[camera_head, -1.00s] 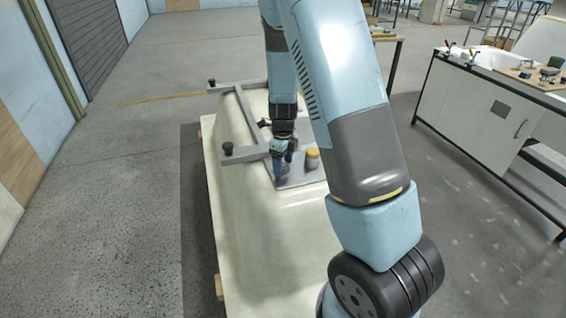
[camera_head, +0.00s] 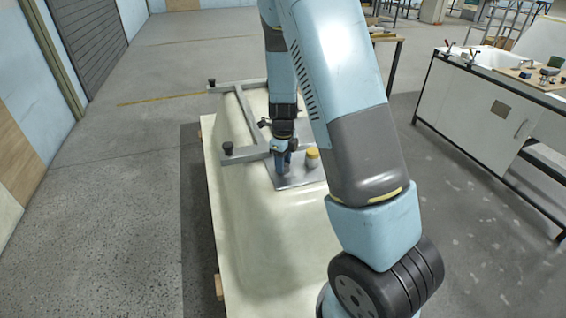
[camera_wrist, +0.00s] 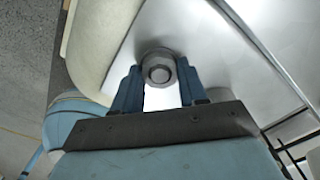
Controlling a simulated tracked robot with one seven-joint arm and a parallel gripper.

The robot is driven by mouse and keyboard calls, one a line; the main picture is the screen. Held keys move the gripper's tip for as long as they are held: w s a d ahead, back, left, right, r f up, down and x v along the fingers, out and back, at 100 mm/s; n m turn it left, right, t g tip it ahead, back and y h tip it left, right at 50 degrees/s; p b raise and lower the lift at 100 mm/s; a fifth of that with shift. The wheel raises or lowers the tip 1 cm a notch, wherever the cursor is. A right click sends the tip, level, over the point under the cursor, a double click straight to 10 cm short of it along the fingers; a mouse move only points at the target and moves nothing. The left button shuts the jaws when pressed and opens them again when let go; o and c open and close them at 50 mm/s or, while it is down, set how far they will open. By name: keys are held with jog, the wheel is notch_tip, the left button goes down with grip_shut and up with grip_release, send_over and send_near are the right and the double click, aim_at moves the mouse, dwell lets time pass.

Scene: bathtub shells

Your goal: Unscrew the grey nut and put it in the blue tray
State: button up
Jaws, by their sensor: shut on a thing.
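The grey nut (camera_wrist: 146,57) shows in the wrist view as a round grey piece around a bolt end, over a bare metal plate (camera_wrist: 195,35). My gripper (camera_wrist: 160,80) is shut on it, one blue finger on each side. In the head view my gripper (camera_head: 282,170) points down at the metal plate (camera_head: 300,182) on the pale tub shell (camera_head: 275,245). The nut is hidden there by the fingers. I cannot make out a blue tray in either view.
A yellow-topped pot (camera_head: 312,155) stands on the plate, close right of my gripper. A grey frame (camera_head: 243,154) with black knobs lies across the shell on the left. A white workbench (camera_head: 490,110) with a wooden board stands at the right. The floor on the left is clear.

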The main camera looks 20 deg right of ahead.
jog(key=shift+c, duration=0.7)
jog(key=n, duration=1.3)
jog(key=o, duration=1.1)
jog(key=shift+c, duration=0.6)
